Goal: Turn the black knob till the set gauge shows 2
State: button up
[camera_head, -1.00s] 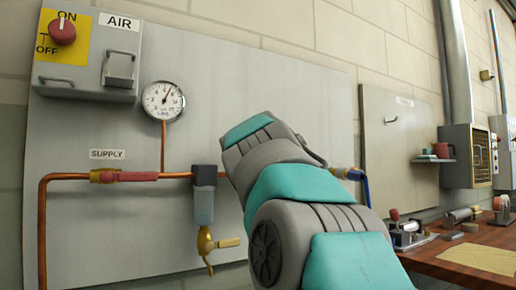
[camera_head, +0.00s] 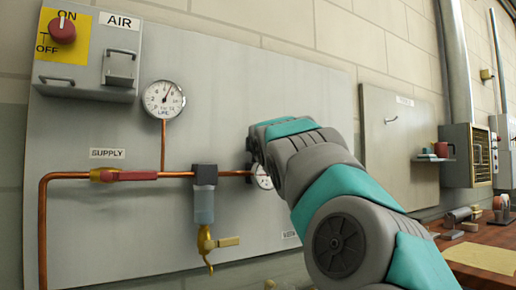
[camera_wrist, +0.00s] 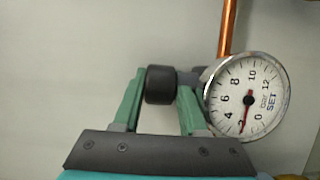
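The black knob (camera_wrist: 160,85) is in the wrist view, between the two green fingers of my gripper (camera_wrist: 161,92). The fingertips lie against its two sides, with no clear gap. The set gauge (camera_wrist: 226,126), white-faced and marked SET, is just right of the knob and looks rolled. Its needle points down, at about the 2 mark between 4 and 0. In the head view the set gauge (camera_head: 263,178) is partly hidden behind my arm, and the knob and my fingers are hidden there.
The line gauge (camera_head: 163,100) is up left on the grey panel (camera_head: 100,225). A filter bowl (camera_head: 204,205) with a brass drain valve (camera_head: 207,243) hangs left of my arm. The red supply handle (camera_head: 138,176) is farther left. A wooden bench (camera_head: 470,240) stands at right.

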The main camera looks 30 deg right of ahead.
jog(key=shift+o, duration=0.6)
jog(key=shift+h, duration=0.3)
jog(key=m+g+h, duration=0.2)
jog(key=h, duration=0.1)
jog(key=m+g+h, duration=0.3)
jog(key=shift+w+f+m+g, duration=0.1)
jog(key=shift+w+m+g, duration=0.05)
jog(key=shift+m+g, duration=0.15)
jog(key=shift+m+g+h, duration=1.3)
jog(key=shift+m+g, duration=0.4)
jog(key=shift+g, duration=0.7)
jog(key=shift+g, duration=0.3)
